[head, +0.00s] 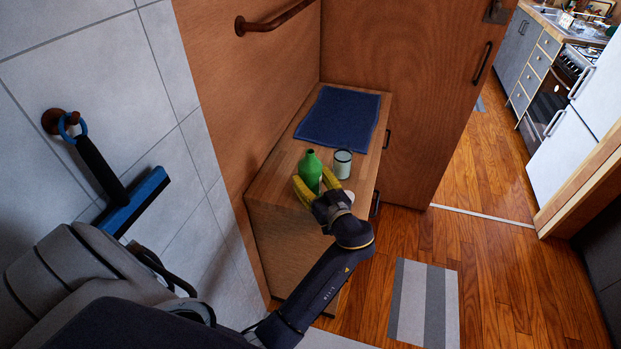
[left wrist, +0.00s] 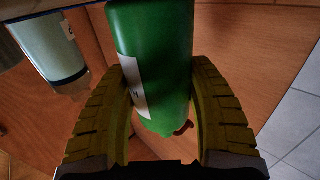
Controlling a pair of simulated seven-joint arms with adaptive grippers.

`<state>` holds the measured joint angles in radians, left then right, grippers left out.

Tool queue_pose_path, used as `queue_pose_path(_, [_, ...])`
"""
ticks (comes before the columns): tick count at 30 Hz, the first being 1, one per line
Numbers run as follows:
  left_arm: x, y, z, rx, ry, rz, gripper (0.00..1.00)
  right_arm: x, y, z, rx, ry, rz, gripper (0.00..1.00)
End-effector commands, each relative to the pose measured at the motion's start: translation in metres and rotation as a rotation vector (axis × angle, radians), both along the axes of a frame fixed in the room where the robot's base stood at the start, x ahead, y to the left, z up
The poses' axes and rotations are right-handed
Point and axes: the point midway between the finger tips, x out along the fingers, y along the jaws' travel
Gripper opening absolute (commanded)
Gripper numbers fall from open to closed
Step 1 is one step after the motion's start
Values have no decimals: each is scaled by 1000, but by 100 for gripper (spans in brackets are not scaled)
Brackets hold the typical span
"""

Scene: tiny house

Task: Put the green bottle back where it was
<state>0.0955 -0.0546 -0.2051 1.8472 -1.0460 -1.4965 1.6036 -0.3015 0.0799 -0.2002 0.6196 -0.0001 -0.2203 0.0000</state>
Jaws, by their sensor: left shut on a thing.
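The green bottle (head: 311,170) is upright over the near part of the wooden bench (head: 262,195), beside a white cup with a dark rim. My left gripper (head: 317,186) has its yellow fingers shut on the bottle from either side. In the left wrist view, the bottle (left wrist: 155,55) with a white label stands between the two ridged fingers (left wrist: 165,112). I cannot tell whether its base touches the bench top. My right gripper is not in view.
The white cup (head: 342,164) stands close to the bottle's right. A dark blue cloth (head: 340,117) lies farther back on the bench. A wall rail (head: 275,20) is above, and a blue squeegee (head: 132,203) hangs on the tiled wall at left. A striped mat (head: 424,303) lies on the floor.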

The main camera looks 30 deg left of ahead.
Motion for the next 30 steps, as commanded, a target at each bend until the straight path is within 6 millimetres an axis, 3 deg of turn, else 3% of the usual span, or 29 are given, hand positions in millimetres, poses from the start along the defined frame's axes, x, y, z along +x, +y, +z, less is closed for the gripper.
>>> queue_pose_path(11, [0, 0, -2, 0, 0, 1, 11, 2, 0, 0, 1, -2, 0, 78])
queue_pose_path(12, [0, 0, -3, 0, 0, 1, 59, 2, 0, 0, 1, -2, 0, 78])
queue_pose_path(17, [0, 0, -3, 0, 0, 1, 77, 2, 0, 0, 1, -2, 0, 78])
queue_pose_path(26, [0, 0, 0, 0, -1, 0, 79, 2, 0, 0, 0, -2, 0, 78])
queue_pose_path(30, [-6, -11, -1, -3, 2, -1, 79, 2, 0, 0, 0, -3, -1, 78])
